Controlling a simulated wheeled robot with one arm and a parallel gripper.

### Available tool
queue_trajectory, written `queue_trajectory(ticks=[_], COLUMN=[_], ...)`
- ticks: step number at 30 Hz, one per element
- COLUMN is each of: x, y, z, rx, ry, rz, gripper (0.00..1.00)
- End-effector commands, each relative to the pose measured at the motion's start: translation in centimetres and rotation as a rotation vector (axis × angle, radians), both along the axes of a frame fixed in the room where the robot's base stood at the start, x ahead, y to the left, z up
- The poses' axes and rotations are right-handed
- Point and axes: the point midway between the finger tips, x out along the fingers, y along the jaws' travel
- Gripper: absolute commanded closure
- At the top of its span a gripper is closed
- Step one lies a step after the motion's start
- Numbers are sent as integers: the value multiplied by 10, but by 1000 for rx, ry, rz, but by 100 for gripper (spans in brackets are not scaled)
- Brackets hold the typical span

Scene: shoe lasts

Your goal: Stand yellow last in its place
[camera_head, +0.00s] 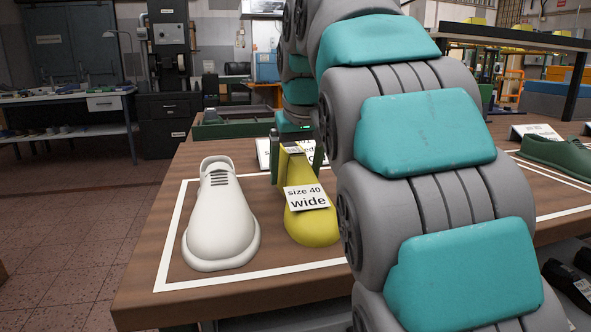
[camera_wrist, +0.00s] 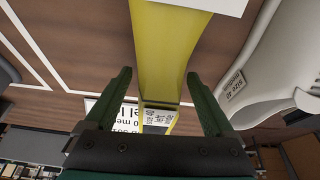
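The yellow last (camera_head: 316,230) stands upright, toe toward the camera, inside a white-outlined area of the table, right of a white last (camera_head: 222,222). A card on it reads "size 40 wide". Whether its sole rests fully on the table is hard to tell; my arm hides its right edge. My gripper (camera_head: 292,150) is at its narrow far end. The white last (camera_wrist: 272,65) shows at right there.
A sign card (camera_head: 265,152) stands behind the yellow last; it also shows in the wrist view (camera_wrist: 122,118). A green tray (camera_head: 225,130) sits at the table's back. Wooden table is bare at front left.

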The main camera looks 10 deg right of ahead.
Motion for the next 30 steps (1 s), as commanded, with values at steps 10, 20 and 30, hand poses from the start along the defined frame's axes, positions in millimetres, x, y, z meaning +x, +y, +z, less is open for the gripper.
queue_trajectory(ticks=[10,20,30], x=[0,-9,-21], y=[0,0,1], z=[1,27,58], rx=[0,-1,2], ry=[0,-4,-2], rz=[0,1,3], gripper=[2,2,2])
